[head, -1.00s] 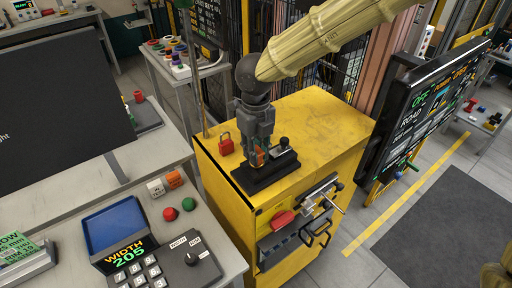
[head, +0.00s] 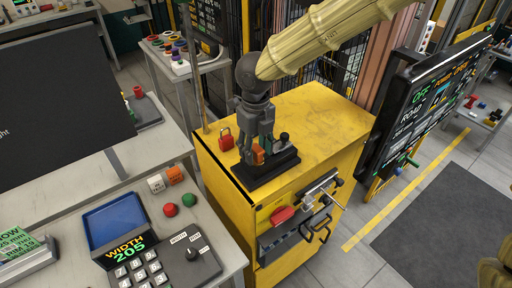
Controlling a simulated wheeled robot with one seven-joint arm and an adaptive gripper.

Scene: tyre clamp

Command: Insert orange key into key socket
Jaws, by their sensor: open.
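The orange key (head: 258,154) shows as a small orange piece at the black socket base (head: 270,172), on top of the yellow cabinet (head: 325,122). It looks upright at the base, but the fingers partly cover it and I cannot tell how deep it sits. My gripper (head: 254,158) points down over the base with its fingers open around or just beside the key. A small black lever or knob (head: 284,142) stands at the right part of the base.
A red padlock (head: 226,139) stands left of my gripper on the cabinet. The cabinet top is clear to the right. A desk with a keypad (head: 140,268) is at the left, and a display screen (head: 425,105) stands at the right.

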